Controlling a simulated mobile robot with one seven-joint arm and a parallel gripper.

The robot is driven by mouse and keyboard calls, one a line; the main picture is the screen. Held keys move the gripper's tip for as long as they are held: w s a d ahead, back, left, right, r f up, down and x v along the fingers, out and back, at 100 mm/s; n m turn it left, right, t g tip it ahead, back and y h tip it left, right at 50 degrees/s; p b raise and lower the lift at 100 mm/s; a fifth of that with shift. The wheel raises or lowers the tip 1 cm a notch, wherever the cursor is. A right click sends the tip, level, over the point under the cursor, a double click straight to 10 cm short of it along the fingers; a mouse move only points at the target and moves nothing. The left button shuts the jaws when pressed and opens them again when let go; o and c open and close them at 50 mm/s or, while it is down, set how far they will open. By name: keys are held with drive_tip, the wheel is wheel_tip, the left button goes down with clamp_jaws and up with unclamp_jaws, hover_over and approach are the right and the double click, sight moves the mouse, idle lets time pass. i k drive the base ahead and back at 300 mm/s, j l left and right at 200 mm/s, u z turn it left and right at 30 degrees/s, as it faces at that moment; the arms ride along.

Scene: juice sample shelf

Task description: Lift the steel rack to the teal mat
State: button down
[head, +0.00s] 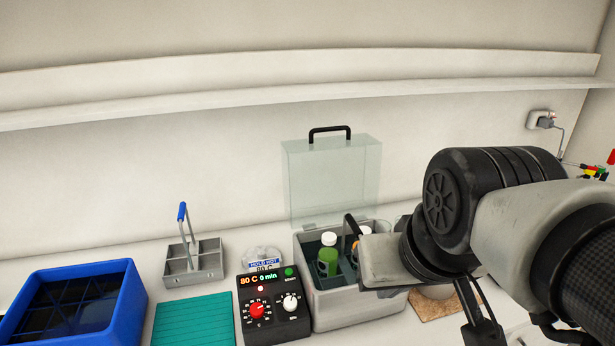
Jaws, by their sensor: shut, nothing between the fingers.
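A grey steel rack (194,263) with open compartments and a tall blue-tipped handle stands upright on the counter at the left. It looks empty. The teal mat (194,322) lies flat in front of it, with nothing on the part in view. My gripper (363,262) is shut and empty over the right part of the grey bath (345,309), well to the right of the rack and mat. Its fingertips are hard to make out. In the bath stand a green bottle with a white cap (328,262) and another white-capped bottle, partly hidden by my gripper.
The bath's clear lid (331,178) with a black handle stands open. A black control box (272,306) reading 80 C, 0 min sits between mat and bath. A blue crate (128,308) is left of the mat. A shelf (300,100) runs above.

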sight(346, 275)
drive_tip(key=l+u, duration=0.3)
drive_tip(key=l, duration=0.2)
drive_tip(key=k+l+u, duration=0.1)
drive_tip(key=l+u, duration=0.15)
drive_tip(key=l, duration=0.25)
drive_tip(key=k+l+u, duration=0.1)
drive_tip(key=l+u, duration=0.2)
drive_tip(key=l, duration=0.2)
drive_tip(key=i+j+z, duration=0.15)
drive_tip(key=j+z, duration=0.3)
drive_tip(key=i+j+z, duration=0.1)
drive_tip(key=j+z, duration=0.35)
drive_tip(key=l, duration=0.1)
